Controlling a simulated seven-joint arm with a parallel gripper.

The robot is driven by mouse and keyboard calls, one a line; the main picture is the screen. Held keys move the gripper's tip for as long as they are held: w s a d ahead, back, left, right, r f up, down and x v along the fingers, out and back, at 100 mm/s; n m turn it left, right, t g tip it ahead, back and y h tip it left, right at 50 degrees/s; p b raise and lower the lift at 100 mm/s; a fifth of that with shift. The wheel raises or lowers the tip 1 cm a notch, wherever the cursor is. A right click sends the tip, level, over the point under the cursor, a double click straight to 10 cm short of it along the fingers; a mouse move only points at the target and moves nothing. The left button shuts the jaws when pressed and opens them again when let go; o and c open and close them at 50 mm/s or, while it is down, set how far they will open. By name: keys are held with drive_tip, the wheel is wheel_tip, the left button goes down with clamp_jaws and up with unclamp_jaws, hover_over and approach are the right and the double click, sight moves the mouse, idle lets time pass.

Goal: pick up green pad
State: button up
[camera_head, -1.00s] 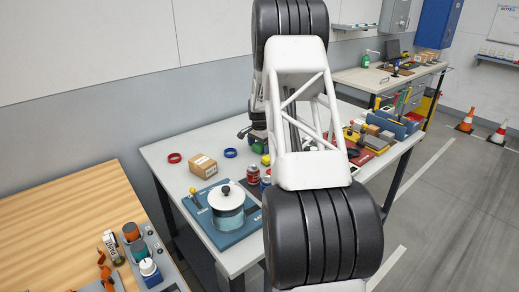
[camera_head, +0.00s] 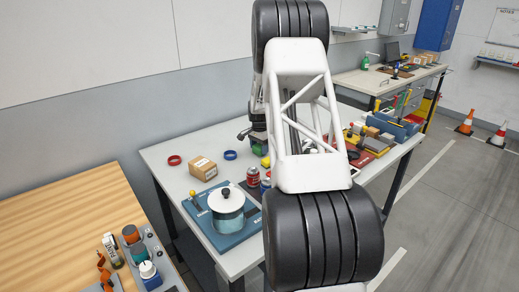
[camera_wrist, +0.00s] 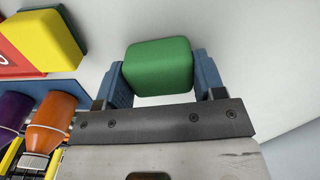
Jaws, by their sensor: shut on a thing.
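The green pad (camera_wrist: 158,66) is a rounded green block between the two blue fingers of my gripper (camera_wrist: 161,77) in the wrist view. My gripper is shut on it, with one finger against each side. Below it in the wrist view is the pale table top; I cannot tell whether the pad touches it. In the head view my arm hides most of the gripper and the pad.
A yellow block (camera_wrist: 44,38) on a red piece, an orange cylinder (camera_wrist: 52,120) and a purple cylinder (camera_wrist: 14,115) lie left of my gripper. A cardboard box (camera_head: 203,168), a white-lidded pot (camera_head: 227,205) and a red can (camera_head: 253,177) stand on the table (camera_head: 165,150).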

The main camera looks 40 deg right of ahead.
sight(259, 146)
drive_tip(key=shift+r, duration=0.65)
wheel_tip(259, 146, up, 2)
drive_tip(key=shift+r, duration=0.1)
drive_tip(key=s+a, duration=0.2)
drive_tip(key=s, duration=0.2)
drive_tip(key=s+a, duration=0.3)
drive_tip(key=s, duration=0.2)
drive_tip(key=s+a+r, duration=0.1)
drive_tip(key=s+a, duration=0.2)
drive_tip(key=s, duration=0.1)
drive_tip(key=shift+s+a, duration=0.25)
drive_tip(key=shift+s, duration=0.05)
drive_tip(key=shift+r, duration=0.15)
